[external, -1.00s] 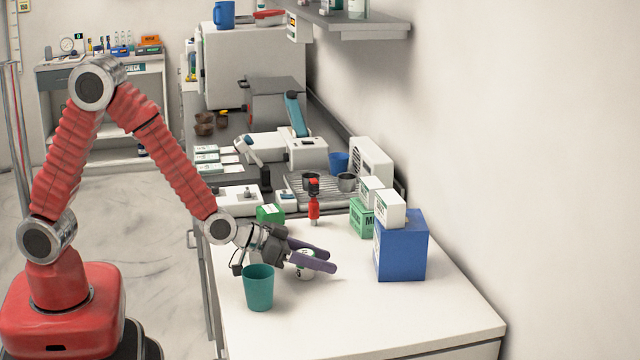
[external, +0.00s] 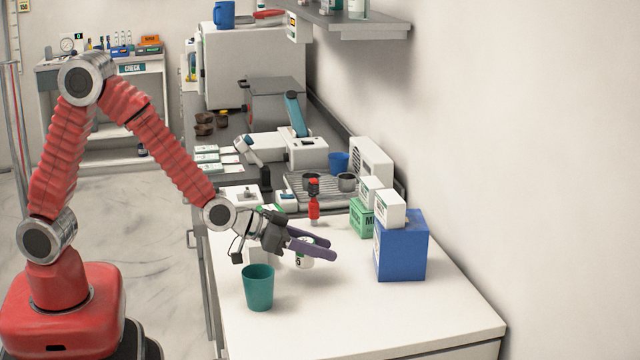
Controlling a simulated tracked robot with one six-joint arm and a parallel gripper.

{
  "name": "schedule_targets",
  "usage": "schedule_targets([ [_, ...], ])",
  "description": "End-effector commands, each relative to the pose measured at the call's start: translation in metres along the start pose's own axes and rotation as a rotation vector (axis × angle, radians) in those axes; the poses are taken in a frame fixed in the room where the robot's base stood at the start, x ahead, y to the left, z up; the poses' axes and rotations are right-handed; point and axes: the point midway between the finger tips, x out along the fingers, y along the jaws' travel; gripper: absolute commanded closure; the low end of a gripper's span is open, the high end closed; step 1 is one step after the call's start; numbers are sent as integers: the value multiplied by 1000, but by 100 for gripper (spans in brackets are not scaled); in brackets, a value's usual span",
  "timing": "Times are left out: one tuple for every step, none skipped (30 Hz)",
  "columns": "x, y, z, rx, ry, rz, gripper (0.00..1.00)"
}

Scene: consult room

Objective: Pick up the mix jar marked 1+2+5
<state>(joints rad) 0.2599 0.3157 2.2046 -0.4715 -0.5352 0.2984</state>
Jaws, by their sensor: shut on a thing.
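A small white jar (external: 304,260) with a dark and green label is held between the fingers of my gripper (external: 312,250), over the white counter. The label's marking is too small to read in full. My gripper is shut on it, and its purple-grey fingers hide the jar's upper part. The jar appears a little above the counter top.
A teal cup (external: 258,288) stands close in front of my gripper. A blue box (external: 402,248) with white cartons on it stands to the right. A red bottle (external: 314,208) stands behind. The front right of the counter (external: 400,318) is clear.

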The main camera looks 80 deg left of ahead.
Motion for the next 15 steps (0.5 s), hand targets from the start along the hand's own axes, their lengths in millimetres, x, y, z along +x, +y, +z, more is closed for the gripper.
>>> schedule_targets([
  [-4,0,-10,-2,4,1,87],
  [-6,0,-14,-1,5,1,87],
  [-9,0,-20,-3,4,1,87],
  [-12,0,-24,-2,4,1,87],
  [-14,0,-29,-3,5,0,87],
  [-16,0,-35,-1,4,1,87],
  [-19,0,-39,-3,4,0,87],
  [-21,0,-43,-2,5,1,87],
  [-23,0,-48,-2,3,1,87],
  [-24,0,-52,-2,4,0,87],
  [-26,0,-55,-2,4,0,87],
  [-28,0,-57,-1,3,0,87],
  [-28,0,-59,-1,2,0,87],
  [-29,0,-60,-1,1,0,87],
  [-30,0,-61,-1,1,0,87],
])
